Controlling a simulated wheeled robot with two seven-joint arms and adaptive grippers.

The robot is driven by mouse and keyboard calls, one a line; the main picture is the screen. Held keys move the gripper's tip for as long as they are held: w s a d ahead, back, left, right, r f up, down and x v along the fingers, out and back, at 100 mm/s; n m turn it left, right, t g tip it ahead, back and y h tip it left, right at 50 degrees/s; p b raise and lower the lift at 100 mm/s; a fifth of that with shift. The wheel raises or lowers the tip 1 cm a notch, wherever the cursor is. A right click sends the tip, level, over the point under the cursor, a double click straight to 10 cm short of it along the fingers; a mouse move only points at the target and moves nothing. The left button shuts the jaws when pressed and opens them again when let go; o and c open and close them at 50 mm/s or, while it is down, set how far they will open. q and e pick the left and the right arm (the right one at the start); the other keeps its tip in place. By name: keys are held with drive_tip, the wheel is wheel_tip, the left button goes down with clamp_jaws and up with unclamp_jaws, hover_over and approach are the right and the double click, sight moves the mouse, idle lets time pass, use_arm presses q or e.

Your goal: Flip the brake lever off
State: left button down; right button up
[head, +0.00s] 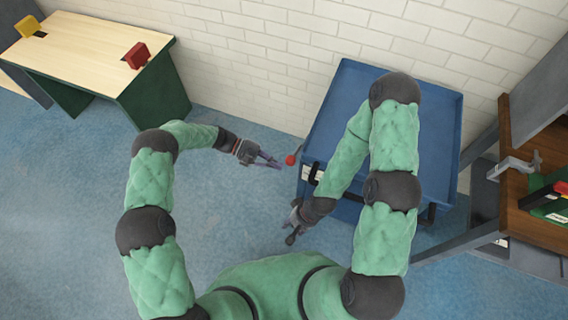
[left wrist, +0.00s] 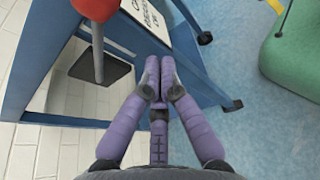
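The brake lever has a red knob (head: 291,160) and stands at the left side of the blue cart (head: 335,95). In the left wrist view its red knob (left wrist: 95,8) is cut by the top edge, above a grey stem and a dark square plate (left wrist: 108,76). My left gripper (head: 276,163) is just left of the knob, apart from it. In the left wrist view its purple fingers (left wrist: 159,82) are together with nothing between them. My right gripper (head: 291,238) hangs low near the cart's front left corner; its fingers are too small to judge.
A white label (left wrist: 147,17) is on the cart beside the lever. A black handle (head: 375,200) runs along the cart's front. A wooden-topped table (head: 90,55) with yellow and red blocks stands at the back left. A wooden workbench (head: 530,190) is at right. Floor left of the cart is clear.

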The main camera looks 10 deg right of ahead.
use_arm(q)
drive_tip(key=v, duration=0.7)
drive_tip(key=shift+p, duration=0.45)
drive_tip(key=shift+s+r, duration=0.1)
